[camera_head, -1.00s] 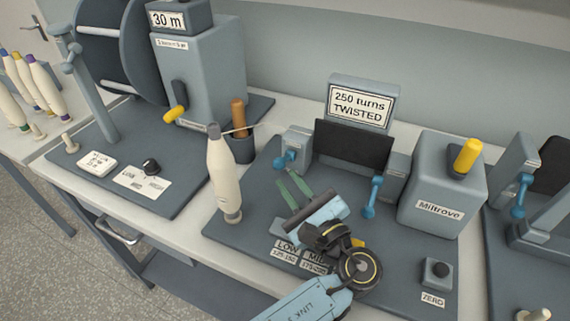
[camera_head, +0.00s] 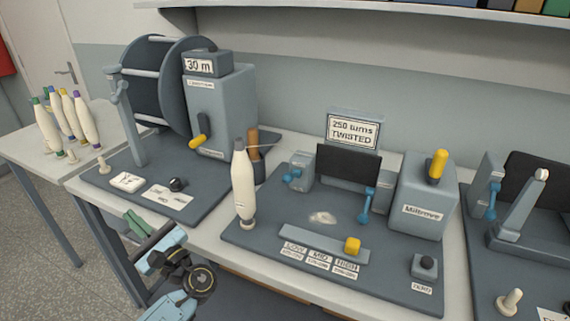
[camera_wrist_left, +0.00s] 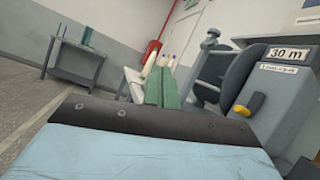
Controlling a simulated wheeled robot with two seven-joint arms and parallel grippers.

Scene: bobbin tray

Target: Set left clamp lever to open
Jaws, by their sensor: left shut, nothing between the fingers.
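The left clamp (camera_head: 301,170) is a grey block on the "250 turns TWISTED" tester, left of its dark panel. Its blue lever (camera_head: 291,176) sticks out to the lower left. The right clamp's blue lever (camera_head: 367,207) hangs downward with its knob low. My left gripper (camera_head: 137,225) has green fingers and is shut and empty. It is well left of the tester, at the front edge of the bench, apart from both levers. Its fingers also show together in the left wrist view (camera_wrist_left: 163,88). My right gripper is out of view.
A cream bobbin (camera_head: 243,185) stands at the tester's left edge, beside a dark cup (camera_head: 259,172). A slider with a yellow knob (camera_head: 353,246) lies along the tester's front. The reel machine (camera_head: 226,110) stands left. More bobbins (camera_head: 70,118) stand on the far-left table.

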